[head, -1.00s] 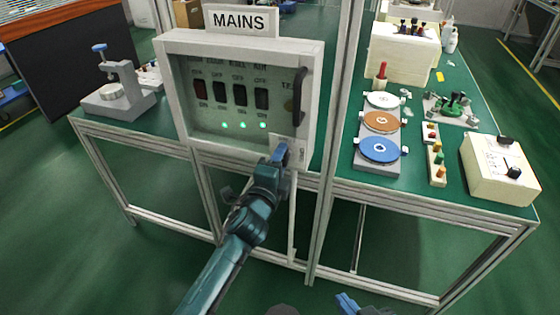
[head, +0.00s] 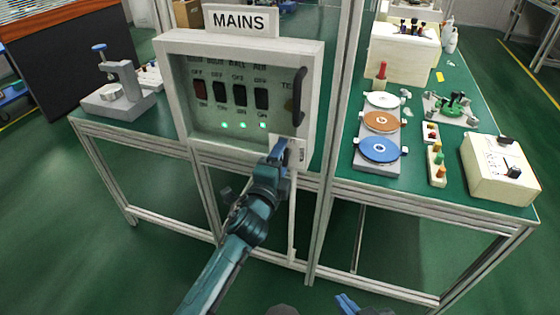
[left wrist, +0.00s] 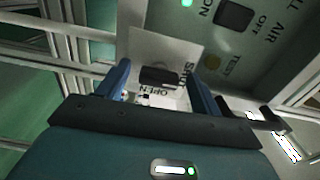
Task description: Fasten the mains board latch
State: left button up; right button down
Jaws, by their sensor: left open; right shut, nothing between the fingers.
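The mains board (head: 176,95) is a pale box under a MAINS sign, with a row of dark switches. Its latch plate (head: 300,155) is at the lower right corner. In the left wrist view, the plate (left wrist: 180,48) carries OPEN and SHUT marks and a dark latch knob (left wrist: 160,77). My left gripper (head: 280,149) is at the plate, open, its fingers (left wrist: 162,82) on either side of the knob with gaps showing. I cannot tell which mark the knob points to. My right gripper (head: 346,303) is shut and empty at the bottom edge, far from the board.
A dark handle (head: 299,97) stands out on the board's right side. A metal frame post (head: 335,130) is just right of the board. The bench to the right holds coloured discs (head: 380,149) and a cream box (head: 500,168). A clamp stand (head: 118,95) is on the left.

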pick_arm(q)
jog(key=v, duration=1.3)
